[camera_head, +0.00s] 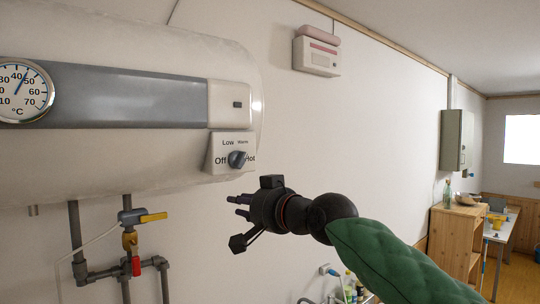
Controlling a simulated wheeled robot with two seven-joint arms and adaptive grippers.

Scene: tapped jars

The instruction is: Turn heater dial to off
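The heater (130,160) is a large white cylinder on the wall at the left. Its dial (237,159) is a small dark knob on a white plate at its lower right end. My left gripper is not in view.
A round temperature gauge (22,91) sits on the heater's left. Pipes with a yellow-handled valve (143,217) and a red part hang below the heater. A small box (317,53) is on the wall above. A wooden cabinet (456,243) stands at the right.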

